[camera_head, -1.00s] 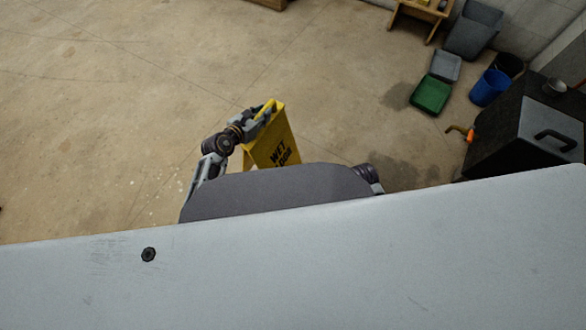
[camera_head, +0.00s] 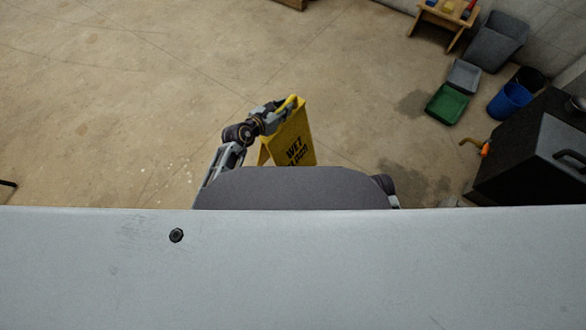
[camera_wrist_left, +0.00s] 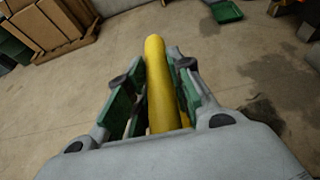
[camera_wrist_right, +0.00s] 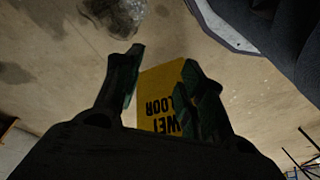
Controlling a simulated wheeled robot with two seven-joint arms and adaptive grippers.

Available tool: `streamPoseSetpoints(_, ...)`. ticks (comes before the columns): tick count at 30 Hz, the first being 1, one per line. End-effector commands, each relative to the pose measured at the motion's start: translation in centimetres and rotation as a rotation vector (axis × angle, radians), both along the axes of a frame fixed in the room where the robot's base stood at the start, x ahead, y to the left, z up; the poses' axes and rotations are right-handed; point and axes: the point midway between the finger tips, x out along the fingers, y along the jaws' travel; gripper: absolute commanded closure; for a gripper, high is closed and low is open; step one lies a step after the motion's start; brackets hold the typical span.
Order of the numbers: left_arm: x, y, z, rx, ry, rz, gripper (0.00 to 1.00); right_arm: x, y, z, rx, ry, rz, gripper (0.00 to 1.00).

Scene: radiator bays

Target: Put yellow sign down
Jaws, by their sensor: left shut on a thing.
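The yellow sign (camera_head: 294,136), a folding floor sign with black lettering reading WET FLOOR, hangs upright from my left gripper (camera_head: 281,106) in the head view. My left gripper is shut on the top handle of the sign. In the left wrist view the yellow handle (camera_wrist_left: 160,85) lies between the green-padded fingers. In the right wrist view, part of the sign's lettered face (camera_wrist_right: 160,95) shows beyond my right gripper (camera_wrist_right: 160,70). The right gripper's fingers stand apart with nothing clearly between them. I cannot tell whether the sign's feet touch the floor.
A dark cabinet (camera_head: 515,150) with a handle stands at the right. A blue bucket (camera_head: 508,102), a green tray (camera_head: 446,104), a grey bin (camera_head: 495,42) and a wooden stool (camera_head: 446,18) stand at the upper right. Damp patches mark the floor. Open floor lies left and ahead.

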Motion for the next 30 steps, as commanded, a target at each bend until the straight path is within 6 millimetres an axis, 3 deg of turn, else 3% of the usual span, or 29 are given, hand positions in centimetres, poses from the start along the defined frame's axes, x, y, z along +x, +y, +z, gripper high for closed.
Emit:
streamPoseSetpoints(11, 0.1, 0.0, -0.1, -0.002, -0.003, 0.001, 1.0, 0.1, 0.0, 0.1, 0.002, -0.004, 0.0, 0.6)
streamPoseSetpoints(30, 0.1, 0.0, -5.4, -0.002, -0.002, 0.001, 1.0, 0.4, 0.7, 3.7, 0.034, -0.071, 0.006, 0.6)
